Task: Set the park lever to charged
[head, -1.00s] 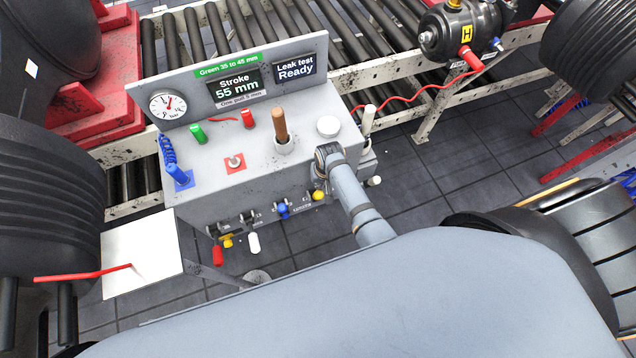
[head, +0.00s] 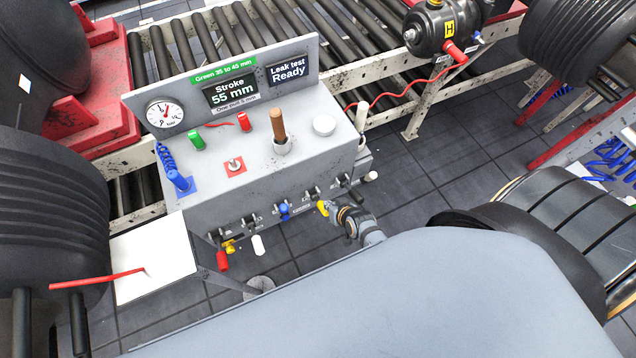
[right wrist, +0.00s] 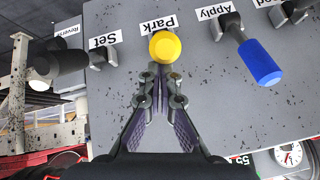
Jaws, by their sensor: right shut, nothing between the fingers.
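The park lever has a yellow knob (head: 322,207) on the front face of the grey console (head: 300,185). In the right wrist view the yellow knob (right wrist: 165,46) is under a label reading "Park". I see no readable "charged" mark, so I cannot tell the lever's setting. My right gripper (head: 335,209) is beside the knob, on its right in the head view. In the right wrist view my gripper (right wrist: 162,76) is shut and empty, its tips just short of the knob. My left gripper is not in view.
A blue-knobbed lever (right wrist: 262,62), labelled "Apply", and a dark lever (right wrist: 60,68) near "Set" flank the yellow knob. Red (head: 222,261) and white (head: 258,245) lever knobs hang further left. A white board (head: 150,262) adjoins the console's left.

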